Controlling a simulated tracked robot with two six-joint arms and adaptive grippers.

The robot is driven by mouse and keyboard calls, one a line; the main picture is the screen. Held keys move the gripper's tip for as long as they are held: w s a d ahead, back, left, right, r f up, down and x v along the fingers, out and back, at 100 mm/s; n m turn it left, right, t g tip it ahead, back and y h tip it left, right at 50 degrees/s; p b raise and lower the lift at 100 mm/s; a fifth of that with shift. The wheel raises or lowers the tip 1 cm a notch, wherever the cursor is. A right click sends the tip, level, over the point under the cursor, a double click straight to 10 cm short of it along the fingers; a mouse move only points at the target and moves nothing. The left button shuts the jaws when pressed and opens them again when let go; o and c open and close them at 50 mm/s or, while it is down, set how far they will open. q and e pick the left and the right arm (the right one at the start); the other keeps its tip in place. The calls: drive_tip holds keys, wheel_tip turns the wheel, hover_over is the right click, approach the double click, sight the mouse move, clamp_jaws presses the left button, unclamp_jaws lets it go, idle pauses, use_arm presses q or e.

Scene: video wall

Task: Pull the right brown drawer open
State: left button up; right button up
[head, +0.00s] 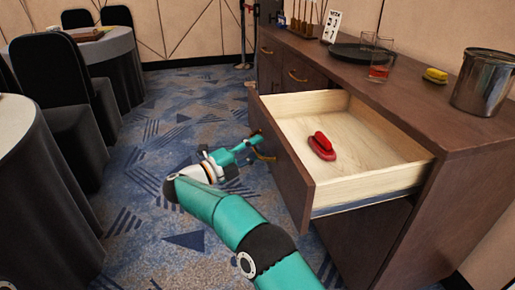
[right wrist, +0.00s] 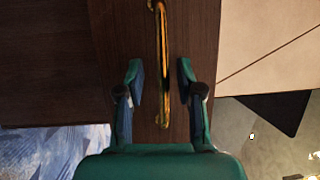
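The right brown drawer (head: 290,168) of the dark wooden sideboard stands well pulled out, and its pale wooden inside shows. A red stapler-like object (head: 321,146) lies in it. The drawer's brass handle (right wrist: 164,60) is on its front; in the head view it is mostly hidden by my gripper. My right gripper (head: 256,145) is at the drawer front. In the right wrist view its fingers (right wrist: 160,72) are apart, one on each side of the handle, with gaps between them and the bar. My left gripper is not in view.
On the sideboard top (head: 420,112) are a dark round tray (head: 350,53), a glass with red drink (head: 380,68), a yellow sponge-like item (head: 435,75) and a metal bucket (head: 482,82). Covered tables and black chairs (head: 58,75) stand left. Carpet (head: 150,150) between is clear.

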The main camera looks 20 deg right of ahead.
drive_tip(key=v, duration=0.7)
drive_tip(key=shift+a, duration=0.25)
drive_tip(key=shift+s+f, duration=0.15)
drive_tip(key=shift+s, duration=0.05)
